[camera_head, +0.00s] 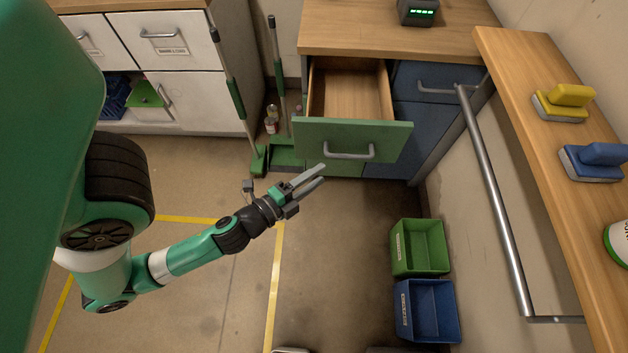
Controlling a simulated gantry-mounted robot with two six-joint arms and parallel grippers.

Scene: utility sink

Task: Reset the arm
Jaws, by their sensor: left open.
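My left gripper (315,178) is open and empty, in the middle of the view above the floor. Its two grey fingers point to the upper right, a little to the left of and below the handle of the green drawer (354,140). In the picture it is apart from that handle. The arm behind the gripper runs down to the left, partly bent. The green drawer is pulled open and the part of its inside that shows is bare wood. My right gripper does not show.
Green (420,247) and blue (428,310) bins stand on the floor at the right. A steel rail (492,190) runs below the wooden shelf (545,150), which holds yellow (563,103) and blue (597,161) brushes. A broom (233,85) leans near the white cabinet (165,45). Floor around the gripper is clear.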

